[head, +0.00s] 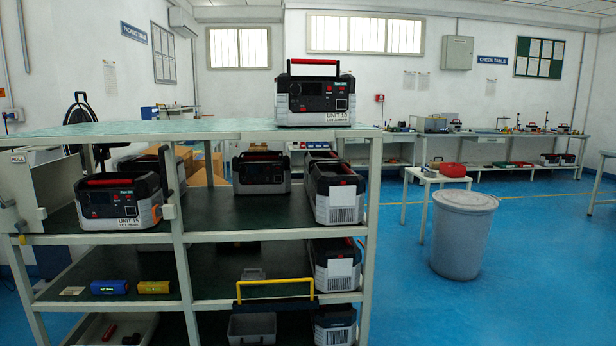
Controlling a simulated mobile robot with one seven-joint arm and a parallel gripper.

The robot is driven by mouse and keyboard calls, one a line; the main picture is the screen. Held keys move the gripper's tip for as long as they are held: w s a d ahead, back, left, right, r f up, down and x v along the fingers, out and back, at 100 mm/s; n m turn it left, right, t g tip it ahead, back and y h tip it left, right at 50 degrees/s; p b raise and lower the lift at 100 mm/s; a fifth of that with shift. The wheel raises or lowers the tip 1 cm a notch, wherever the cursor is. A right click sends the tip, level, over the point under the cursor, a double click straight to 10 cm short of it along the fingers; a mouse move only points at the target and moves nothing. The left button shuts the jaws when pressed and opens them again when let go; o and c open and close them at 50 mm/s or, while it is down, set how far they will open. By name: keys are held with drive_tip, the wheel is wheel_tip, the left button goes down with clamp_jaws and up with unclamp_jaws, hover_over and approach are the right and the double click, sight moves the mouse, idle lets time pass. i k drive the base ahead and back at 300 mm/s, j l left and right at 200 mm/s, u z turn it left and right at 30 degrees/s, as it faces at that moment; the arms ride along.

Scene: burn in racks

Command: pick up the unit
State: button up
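Several power units with red handles stand on a rack. A unit in the middle of that shelf (262,173) sits further back. Another unit (336,192) stands at that shelf's right end with a side label facing out. A similar unit (335,265) is one shelf lower on the right. The task does not say which unit is meant. My gripper is not in view.
The rack (180,240) has pale posts. A blue pack (109,287) and a yellow pack (153,287) lie on its lower left shelf. A yellow handle (275,285) shows low in the middle. A grey bin (462,235) and white stool (436,178) stand right; blue floor there is mostly clear.

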sight(300, 101)
drive_tip(key=i+z, duration=0.3)
drive_tip(key=i, duration=0.25)
drive_tip(key=i+z, duration=0.3)
drive_tip(key=i, duration=0.3)
drive_tip(key=i+l+u, duration=0.2)
drive_tip(key=i, duration=0.3)
drive_tip(key=i+l+u, duration=0.15)
drive_tip(key=i, duration=0.4)
drive_tip(key=l, duration=0.1)
